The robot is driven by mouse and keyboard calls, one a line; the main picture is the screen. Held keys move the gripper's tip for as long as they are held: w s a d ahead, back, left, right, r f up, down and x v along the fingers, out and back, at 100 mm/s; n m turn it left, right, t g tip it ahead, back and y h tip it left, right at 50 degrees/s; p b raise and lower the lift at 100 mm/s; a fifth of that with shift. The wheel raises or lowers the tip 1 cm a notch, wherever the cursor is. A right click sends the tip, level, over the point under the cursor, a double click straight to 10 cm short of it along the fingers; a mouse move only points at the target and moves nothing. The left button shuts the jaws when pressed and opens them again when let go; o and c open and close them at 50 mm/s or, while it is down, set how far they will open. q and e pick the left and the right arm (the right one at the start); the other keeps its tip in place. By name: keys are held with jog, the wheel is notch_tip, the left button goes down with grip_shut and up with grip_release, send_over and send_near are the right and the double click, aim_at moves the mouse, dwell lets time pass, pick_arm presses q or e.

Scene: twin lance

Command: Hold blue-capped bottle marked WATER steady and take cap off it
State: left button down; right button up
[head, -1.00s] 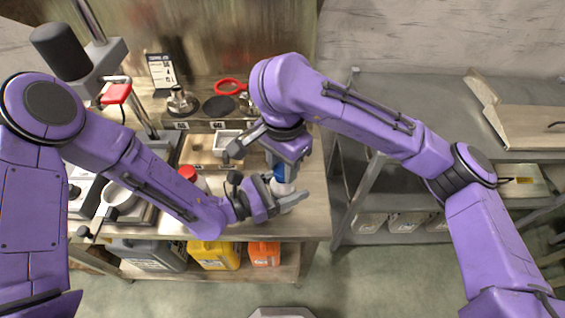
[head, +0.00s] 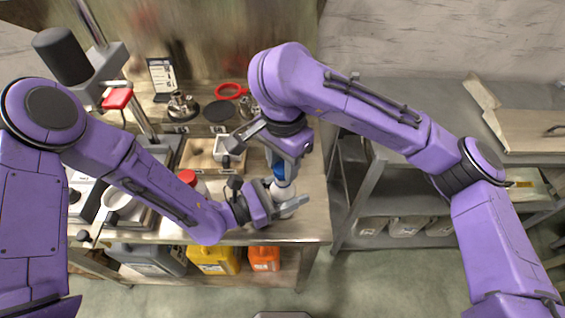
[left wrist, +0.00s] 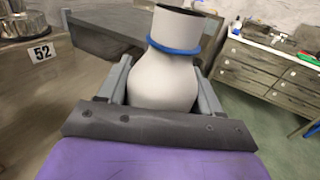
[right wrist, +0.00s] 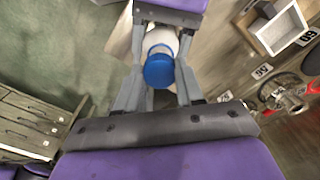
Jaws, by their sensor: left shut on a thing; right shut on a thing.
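The white bottle (head: 286,194) stands upright near the front of the bench; its marking is not readable. My left gripper (left wrist: 162,74) is shut around its body from the side. The left wrist view shows the bottle (left wrist: 165,80) with a blue ring on its neck, white neck above it and a dark edge at the top. The blue cap (head: 279,171) is above the bottle, in my right gripper (right wrist: 162,36), which is shut on it. The right wrist view shows the cap (right wrist: 158,70) between the fingers. It appears raised off the neck; the gap is partly hidden.
A red-capped bottle (head: 187,178) stands left of the left gripper. A white box (head: 222,150), a red ring (head: 231,91) and metal parts (head: 182,106) lie further back. Jugs (head: 214,260) stand on the lower shelf. The bench's right edge is close to the bottle.

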aim_at(283, 168)
jog(key=shift+r, duration=2)
pick_arm(q)
jog(key=shift+c, duration=0.6)
grip_release()
pick_arm(e)
grip_shut()
